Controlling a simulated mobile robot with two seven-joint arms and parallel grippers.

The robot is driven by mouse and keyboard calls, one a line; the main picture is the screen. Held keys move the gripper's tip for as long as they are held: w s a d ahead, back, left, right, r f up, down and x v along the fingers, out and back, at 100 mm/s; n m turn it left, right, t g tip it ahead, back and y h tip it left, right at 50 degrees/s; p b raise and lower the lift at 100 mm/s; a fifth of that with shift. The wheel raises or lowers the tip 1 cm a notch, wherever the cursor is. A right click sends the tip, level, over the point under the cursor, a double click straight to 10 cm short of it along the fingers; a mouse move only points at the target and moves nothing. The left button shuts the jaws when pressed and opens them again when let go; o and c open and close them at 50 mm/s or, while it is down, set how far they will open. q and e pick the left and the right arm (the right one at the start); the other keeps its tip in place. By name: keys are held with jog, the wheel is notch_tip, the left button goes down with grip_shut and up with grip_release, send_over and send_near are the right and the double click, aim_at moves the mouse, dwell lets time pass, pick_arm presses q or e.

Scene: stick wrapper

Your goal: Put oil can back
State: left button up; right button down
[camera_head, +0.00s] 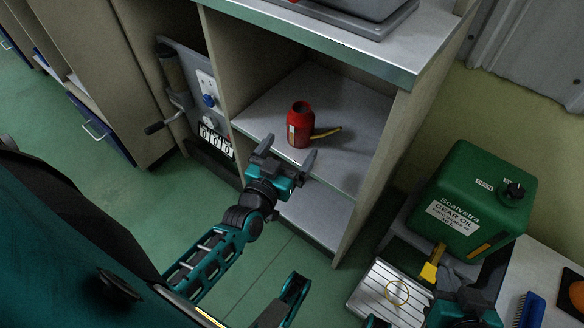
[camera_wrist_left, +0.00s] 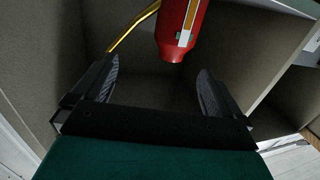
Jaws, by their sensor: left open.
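The red oil can (camera_head: 299,131), with a yellow spout pointing right, stands upright on the upper shelf (camera_head: 345,105) of the open cabinet. My left gripper (camera_head: 287,155) is open and empty at the shelf's front edge, just in front of the can. In the left wrist view the can (camera_wrist_left: 181,32) is beyond the two spread fingers, apart from them, near the top middle; its top is cut off. My right gripper (camera_head: 464,294) is at the lower right beside the drip tray, partly hidden; its fingers cannot be made out clearly.
A green gear oil container (camera_head: 470,200) with a yellow tap (camera_head: 433,264) stands at the right, above a metal drip tray (camera_head: 375,302). A blue brush (camera_head: 530,309) lies on the bench at the right. The cabinet's side walls bound the shelf; room beside the can is free.

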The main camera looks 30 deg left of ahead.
pick_arm(q)
jog(key=s+d+m+g+h, duration=0.3)
jog(key=s+d+g, duration=0.3)
jog(key=s+d, duration=0.3)
jog(key=shift+s+d+f+m+g+h, duration=0.15)
jog(key=shift+s+f+m+g+h, duration=0.2)
jog(key=shift+s+h, duration=0.45)
jog(key=shift+w, duration=0.15)
jog(key=s+a+r+y+p, duration=0.1)
jog(key=a+r+p, duration=0.2)
jog(key=r+p, duration=0.9)
jog(key=p, duration=0.5)
jog(key=shift+s+a, duration=0.3)
jog(key=shift+s, duration=0.05)
pick_arm(e)
jog(key=s+d+r+h, duration=0.1)
jog(key=d+r, duration=0.2)
jog(key=r, duration=0.9)
jog(key=shift+s+d, duration=0.25)
jog(key=shift+s, duration=0.05)
jog(key=shift+r, duration=0.1)
pick_arm(q)
jog(key=shift+d, duration=0.2)
jog(key=shift+c, duration=0.2)
pick_arm(e)
jog(key=shift+a, duration=0.1)
